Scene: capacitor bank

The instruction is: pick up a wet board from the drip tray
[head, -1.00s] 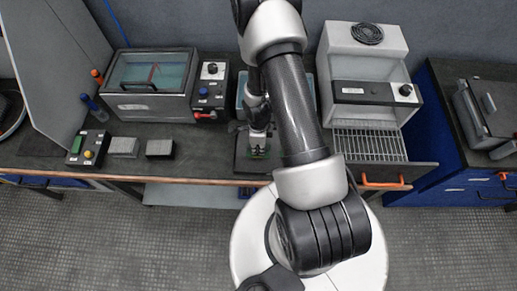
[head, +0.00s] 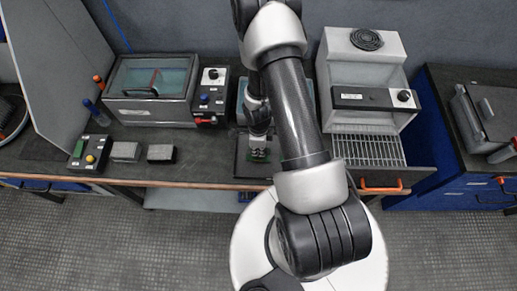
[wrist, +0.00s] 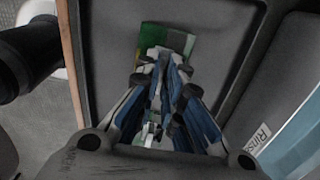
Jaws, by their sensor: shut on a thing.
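The green board (wrist: 178,42) shows in the wrist view between and beyond the fingertips of my gripper (wrist: 162,62). The fingers are closed on it and hide part of it. I cannot tell whether the board touches the tray floor.
A tub with a "Rins" label (wrist: 258,138) stands right of the tray in the wrist view. At left are a lidded bath (head: 150,92) and a control box (head: 90,152). At right a white dryer (head: 365,65) stands above an open wire-rack drawer (head: 370,150).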

